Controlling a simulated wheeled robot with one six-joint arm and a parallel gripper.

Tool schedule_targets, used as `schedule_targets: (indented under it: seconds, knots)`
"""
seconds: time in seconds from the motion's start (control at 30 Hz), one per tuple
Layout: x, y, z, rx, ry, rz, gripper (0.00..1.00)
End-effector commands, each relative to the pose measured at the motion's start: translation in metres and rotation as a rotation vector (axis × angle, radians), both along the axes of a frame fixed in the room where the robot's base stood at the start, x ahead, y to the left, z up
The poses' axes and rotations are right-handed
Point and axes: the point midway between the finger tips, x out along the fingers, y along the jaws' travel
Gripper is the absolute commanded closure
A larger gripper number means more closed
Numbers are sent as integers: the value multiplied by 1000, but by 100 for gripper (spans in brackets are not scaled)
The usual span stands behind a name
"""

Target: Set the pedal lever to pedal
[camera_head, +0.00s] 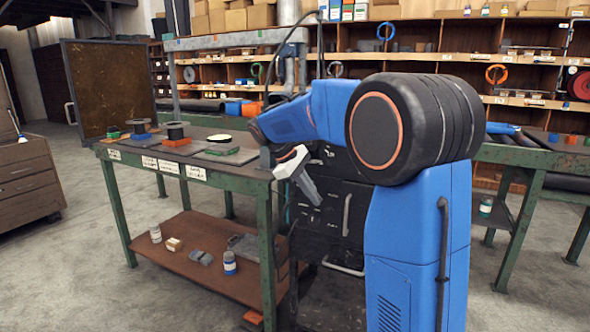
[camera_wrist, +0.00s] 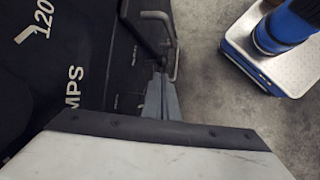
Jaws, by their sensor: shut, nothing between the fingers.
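The black machine (camera_head: 325,220) with a dark front panel stands beside the green bench in the head view. In the wrist view its panel (camera_wrist: 95,80) fills the left side, with white "120" and "MPS" markings. My gripper (camera_head: 316,200) is in front of the panel, pointing down and to the right. In the wrist view my gripper (camera_wrist: 159,78) shows as narrow grey fingers, shut and empty, alongside the panel. I cannot tell whether they touch it. I cannot make out the pedal lever; small white labels on the panel are too small to read.
A grey bar handle (camera_wrist: 172,50) sticks out from the machine close to my fingertips. The green bench (camera_head: 235,178) stands left of the machine, with spools on top and bottles on its lower shelf. A second bench (camera_head: 515,155) is at right. Open concrete floor lies in front.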

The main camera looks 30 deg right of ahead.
Motion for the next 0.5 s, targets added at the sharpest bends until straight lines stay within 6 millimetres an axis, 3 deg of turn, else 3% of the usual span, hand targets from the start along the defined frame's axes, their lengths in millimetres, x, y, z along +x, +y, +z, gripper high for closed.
schedule_targets:
  seconds: [0.5]
  knots:
    - [22, 52, 86, 1, -2, 2, 100]
